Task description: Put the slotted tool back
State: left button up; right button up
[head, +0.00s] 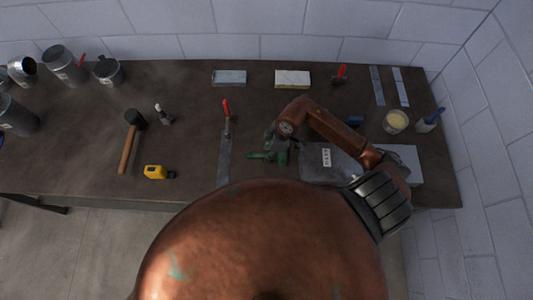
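A red-handled tool (227,108) lies on the table left of my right gripper, its lower end at a long grey strip (224,165). A second, smaller red-handled tool (341,73) lies at the back edge. I cannot tell from this view which is the slotted tool, as no slot shows clearly. My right gripper (268,155), with greenish fingers, is over the middle of the table, right of the grey strip and apart from the red handle. Its fingertips are small and dark, so its opening and any contact are unclear. My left gripper is out of view.
A hammer (128,145), yellow tape measure (156,172) and small bottle (163,115) lie left. Metal cans (64,65) stand at the far left. Two blocks (292,79) lie at the back. A cream-filled cup (395,121), blue-handled brush (430,121) and white box (407,165) are right.

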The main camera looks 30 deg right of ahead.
jog(key=v, duration=1.1)
